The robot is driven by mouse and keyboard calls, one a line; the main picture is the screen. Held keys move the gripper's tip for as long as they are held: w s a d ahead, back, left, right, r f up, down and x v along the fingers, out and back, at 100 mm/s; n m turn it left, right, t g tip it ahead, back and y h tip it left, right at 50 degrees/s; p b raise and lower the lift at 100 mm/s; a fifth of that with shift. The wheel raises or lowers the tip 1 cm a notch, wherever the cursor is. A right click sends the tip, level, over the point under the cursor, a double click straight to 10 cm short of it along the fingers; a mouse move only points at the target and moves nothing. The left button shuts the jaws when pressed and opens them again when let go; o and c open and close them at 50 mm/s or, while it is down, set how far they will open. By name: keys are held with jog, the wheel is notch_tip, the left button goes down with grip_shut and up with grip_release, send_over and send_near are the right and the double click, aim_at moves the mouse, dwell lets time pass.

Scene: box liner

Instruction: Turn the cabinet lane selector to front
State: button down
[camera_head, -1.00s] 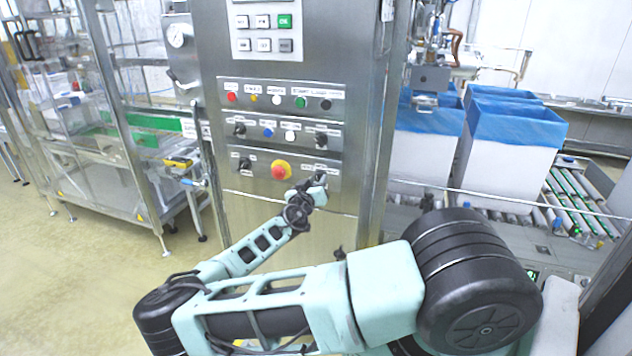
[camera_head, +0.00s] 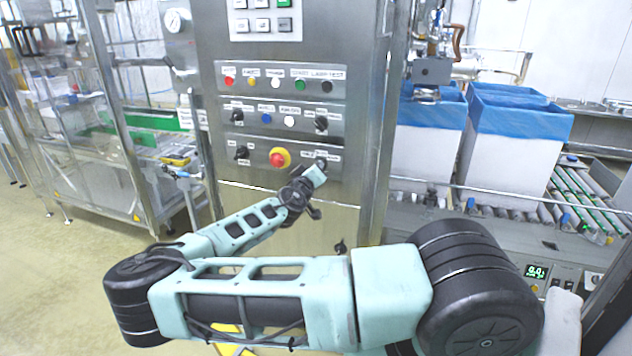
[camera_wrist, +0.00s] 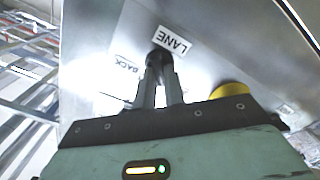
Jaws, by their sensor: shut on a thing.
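The lane selector is a black rotary knob (camera_wrist: 158,57) in the wrist view, below a white "LANE" label (camera_wrist: 174,40) on the metal panel. A "BACK" label (camera_wrist: 127,66) is left of it. My gripper (camera_wrist: 160,75) is shut on the knob, with one finger on each side. In the head view the knob (camera_head: 321,162) sits at the lower right of the cabinet's bottom panel row, with my gripper (camera_head: 318,170) at it. The fingers hide part of the knob, so its exact pointing direction is unclear.
Other selectors (camera_head: 321,123) and push buttons (camera_head: 266,118) are above. Blue-lined white boxes (camera_head: 515,150) stand on rollers at the right.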

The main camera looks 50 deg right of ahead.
jog(key=shift+n, duration=0.4)
jog(key=c, duration=1.5)
grip_release()
jog(key=shift+b+v, duration=3.55)
jog(key=shift+v, duration=5.2)
jog(key=shift+f, duration=0.1)
